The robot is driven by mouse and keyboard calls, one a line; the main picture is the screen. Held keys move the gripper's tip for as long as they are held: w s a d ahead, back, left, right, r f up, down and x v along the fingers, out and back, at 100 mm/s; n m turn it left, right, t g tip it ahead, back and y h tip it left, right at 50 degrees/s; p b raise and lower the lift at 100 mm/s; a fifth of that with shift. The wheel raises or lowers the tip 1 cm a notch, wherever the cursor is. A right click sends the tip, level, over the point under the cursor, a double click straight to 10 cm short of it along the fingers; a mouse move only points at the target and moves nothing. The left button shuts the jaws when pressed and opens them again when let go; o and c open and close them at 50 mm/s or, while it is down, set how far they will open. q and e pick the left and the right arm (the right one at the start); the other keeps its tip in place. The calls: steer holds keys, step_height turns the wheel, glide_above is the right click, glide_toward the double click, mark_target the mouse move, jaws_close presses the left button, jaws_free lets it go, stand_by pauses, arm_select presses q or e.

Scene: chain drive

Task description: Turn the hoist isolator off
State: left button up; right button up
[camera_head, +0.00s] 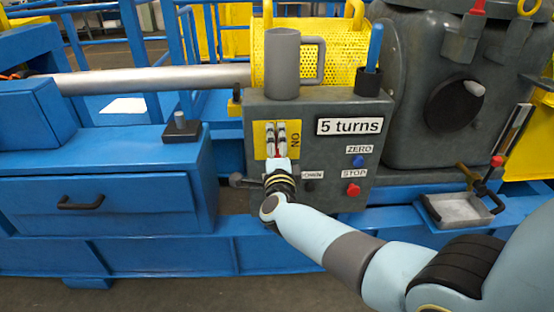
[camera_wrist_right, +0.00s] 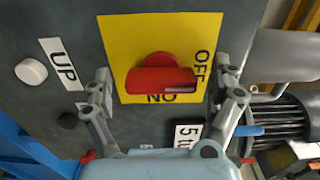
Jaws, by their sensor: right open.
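The hoist isolator is a red rotary knob (camera_wrist_right: 158,76) on a yellow plate (camera_wrist_right: 130,35), best seen in the right wrist view. Its bar lies crosswise there, with its right end, which has a small pale mark, beside the OFF lettering. The upside-down ON lettering is just under the bar. In the head view the yellow plate (camera_head: 260,134) is on the grey control box, and my gripper hides most of the knob. My right gripper (camera_head: 278,134) is open, with one finger on each side of the knob and visible gaps to it. My left gripper is out of view.
The grey control box (camera_head: 330,158) carries a "5 turns" sign (camera_head: 350,126), a blue ZERO button (camera_head: 358,161) and a red STOP button (camera_head: 353,190). A grey mug (camera_head: 282,65) and a blue-handled tool (camera_head: 374,48) in a holder stand on top. A blue drawer cabinet (camera_head: 120,195) is left.

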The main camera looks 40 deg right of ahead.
steer(key=v, duration=1.1)
steer(key=shift+s+a, duration=0.1)
steer(key=shift+a, duration=0.05)
steer(key=s+a+f+n+g+y, duration=0.1)
steer(key=s+f+n+g+y, duration=0.25)
steer(key=s+f+n, duration=0.65)
steer(key=s+f+n+g+y, duration=0.2)
steer(key=s+f+n+y, duration=0.25)
steer(key=s+f, duration=1.05)
steer(key=s+d+f+n+g, duration=0.1)
steer(key=s+f+n+g, duration=0.3)
steer(key=s, duration=0.7)
steer(key=s+d+f+n+g, duration=0.1)
steer(key=s+f+n+g, duration=0.4)
steer(key=s+f, duration=0.3)
steer(key=s, duration=0.3)
steer(key=shift+s+f+n, duration=0.3)
steer(key=shift+f+n, duration=0.05)
steer(key=shift+f, duration=0.05)
steer(key=shift+s, duration=0.1)
steer(key=shift+c, duration=0.2)
